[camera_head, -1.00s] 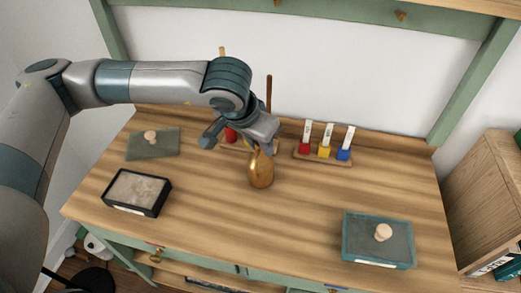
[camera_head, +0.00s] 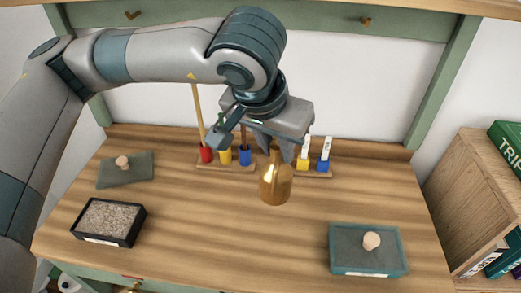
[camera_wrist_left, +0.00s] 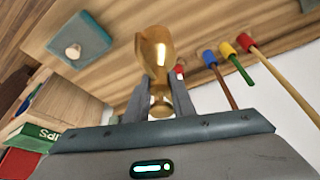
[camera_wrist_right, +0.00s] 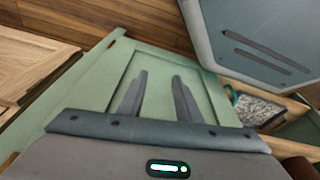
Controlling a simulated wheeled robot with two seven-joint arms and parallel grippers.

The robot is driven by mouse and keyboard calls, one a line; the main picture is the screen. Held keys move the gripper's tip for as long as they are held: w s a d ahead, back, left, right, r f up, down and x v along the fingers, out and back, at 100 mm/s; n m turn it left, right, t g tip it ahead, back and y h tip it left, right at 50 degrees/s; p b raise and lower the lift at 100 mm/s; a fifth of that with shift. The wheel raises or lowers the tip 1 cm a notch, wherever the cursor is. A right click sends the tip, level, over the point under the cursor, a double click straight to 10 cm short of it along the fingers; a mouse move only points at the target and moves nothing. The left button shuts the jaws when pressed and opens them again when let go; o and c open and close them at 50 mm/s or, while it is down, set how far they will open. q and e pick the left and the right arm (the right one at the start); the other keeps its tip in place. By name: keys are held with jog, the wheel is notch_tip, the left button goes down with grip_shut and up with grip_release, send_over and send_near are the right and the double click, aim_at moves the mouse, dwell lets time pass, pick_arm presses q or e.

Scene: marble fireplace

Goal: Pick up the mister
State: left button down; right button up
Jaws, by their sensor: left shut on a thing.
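The mister is a shiny brass bottle (camera_head: 276,186) with a narrow neck, near the middle of the head view. My left gripper (camera_head: 284,150) is shut on its neck from above and holds it roughly upright, seemingly above the wooden worktop. In the left wrist view the mister (camera_wrist_left: 154,52) sits between the two fingers (camera_wrist_left: 160,92). My right gripper shows only in its own wrist view (camera_wrist_right: 158,78). Its fingers are apart and empty, in front of a green cabinet panel.
Wooden racks with red, yellow and blue pieces (camera_head: 245,156) stand at the back, close behind the mister. A gravel tray (camera_head: 108,218) and a green board with a knob (camera_head: 124,172) lie left. A teal box with a knob (camera_head: 345,262) lies front right. The middle worktop (camera_head: 210,235) is clear.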

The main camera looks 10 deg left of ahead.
pick_arm(q)
jog(key=shift+s+d+r, duration=0.25)
jog(key=shift+d+r, duration=0.05)
jog(key=shift+d, duration=0.15)
dwell(0.3)
